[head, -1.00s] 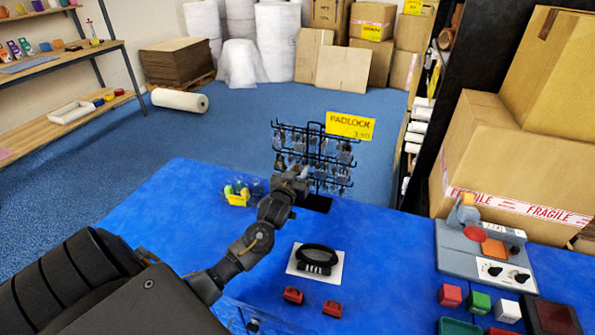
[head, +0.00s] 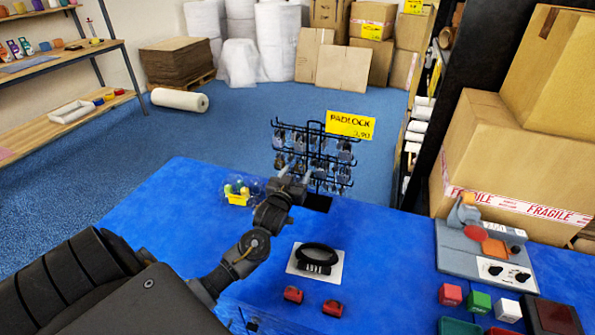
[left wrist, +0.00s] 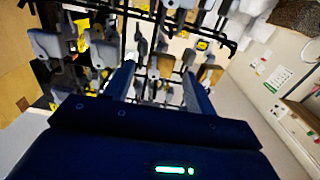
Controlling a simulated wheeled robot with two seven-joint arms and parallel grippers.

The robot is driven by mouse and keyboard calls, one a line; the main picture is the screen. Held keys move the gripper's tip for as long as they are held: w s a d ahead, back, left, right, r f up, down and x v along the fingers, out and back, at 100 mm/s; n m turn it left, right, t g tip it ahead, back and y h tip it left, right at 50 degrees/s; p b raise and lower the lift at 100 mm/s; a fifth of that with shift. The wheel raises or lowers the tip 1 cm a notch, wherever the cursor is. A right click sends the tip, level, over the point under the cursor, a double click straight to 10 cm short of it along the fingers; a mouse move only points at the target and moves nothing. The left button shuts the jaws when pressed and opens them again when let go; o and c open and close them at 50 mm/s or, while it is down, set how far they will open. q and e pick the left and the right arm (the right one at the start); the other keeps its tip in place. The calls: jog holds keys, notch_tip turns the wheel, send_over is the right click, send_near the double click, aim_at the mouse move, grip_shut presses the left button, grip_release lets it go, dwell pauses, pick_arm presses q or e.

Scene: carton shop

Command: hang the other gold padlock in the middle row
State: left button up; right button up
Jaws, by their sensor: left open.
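The black wire padlock rack (head: 320,128) stands at the far edge of the blue table, with grey padlocks hanging in rows. My left gripper (head: 292,184) is in front of its lower left part. In the left wrist view the gripper (left wrist: 158,88) is open, its two fingers pointing at the rack. A gold padlock (left wrist: 161,66) hangs in the gap between the fingers, beyond or near the tips; I cannot tell whether they touch it. A second gold padlock (left wrist: 211,74) hangs just right of the right finger. The rows are hard to tell apart here. My right gripper is out of view.
A yellow padlock sign (head: 350,125) tops the rack. A clear tub with a yellow label (head: 238,196) stands left of the gripper. A black combination lock (head: 317,256) on a white card and two red items (head: 293,294) lie nearer. The table's left part is clear.

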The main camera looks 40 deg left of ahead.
pick_arm(q)
jog(key=v, duration=0.8)
jog(key=shift+s+b, duration=0.25)
jog(key=shift+b, duration=0.05)
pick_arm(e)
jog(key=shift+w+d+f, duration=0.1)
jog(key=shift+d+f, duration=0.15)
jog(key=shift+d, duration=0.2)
pick_arm(q)
jog(key=shift+d, duration=0.1)
